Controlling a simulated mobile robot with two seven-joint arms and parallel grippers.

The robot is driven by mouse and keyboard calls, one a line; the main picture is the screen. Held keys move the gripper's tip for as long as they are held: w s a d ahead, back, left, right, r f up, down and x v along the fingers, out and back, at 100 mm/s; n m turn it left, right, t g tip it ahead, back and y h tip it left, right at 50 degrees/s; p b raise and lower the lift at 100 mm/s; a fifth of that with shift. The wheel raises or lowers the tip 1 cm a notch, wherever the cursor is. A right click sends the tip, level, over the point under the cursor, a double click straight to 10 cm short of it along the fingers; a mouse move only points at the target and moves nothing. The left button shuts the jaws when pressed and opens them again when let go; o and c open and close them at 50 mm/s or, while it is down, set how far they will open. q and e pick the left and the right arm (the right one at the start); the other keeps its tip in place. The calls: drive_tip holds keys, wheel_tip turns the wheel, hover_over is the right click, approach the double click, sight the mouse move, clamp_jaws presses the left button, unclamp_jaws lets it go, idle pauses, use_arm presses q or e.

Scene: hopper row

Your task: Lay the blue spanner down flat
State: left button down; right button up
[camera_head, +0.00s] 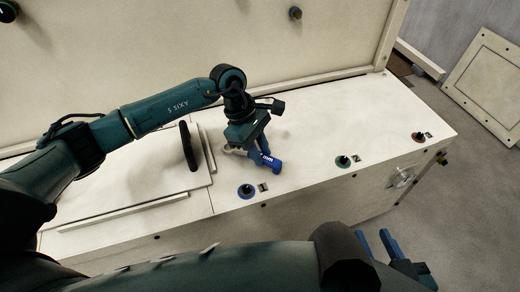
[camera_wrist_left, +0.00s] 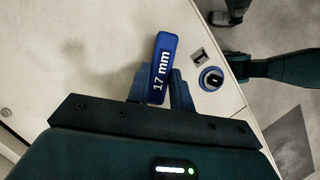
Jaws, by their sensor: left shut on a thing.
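The blue spanner (camera_head: 272,165), with a white size label and a grey metal end, is held by my left gripper (camera_head: 262,152) above or at the pale bench top. I cannot tell whether it touches the surface. In the left wrist view the spanner (camera_wrist_left: 162,65) shows its "17 mm" label and lies between the fingers of the left gripper (camera_wrist_left: 160,92), which is shut on it. My right gripper (camera_head: 378,243) is at the bottom right, empty, with its blue fingers apart, off the front of the bench.
A bench top (camera_head: 310,135) has a raised panel with a black handle (camera_head: 188,146) on the left. Along its front edge sit a blue-ringed knob (camera_head: 247,190), a green-ringed knob (camera_head: 342,161) and an orange-ringed knob (camera_head: 418,137). The middle right of the top is clear.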

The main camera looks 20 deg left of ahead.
use_arm(q)
drive_tip(key=shift+f, duration=0.2)
drive_tip(key=c, duration=1.1)
unclamp_jaws()
drive_tip(key=shift+c, duration=0.2)
drive_tip(key=p+v, duration=0.1)
drive_tip(key=v, duration=1.2)
drive_tip(key=shift+r, duration=0.15)
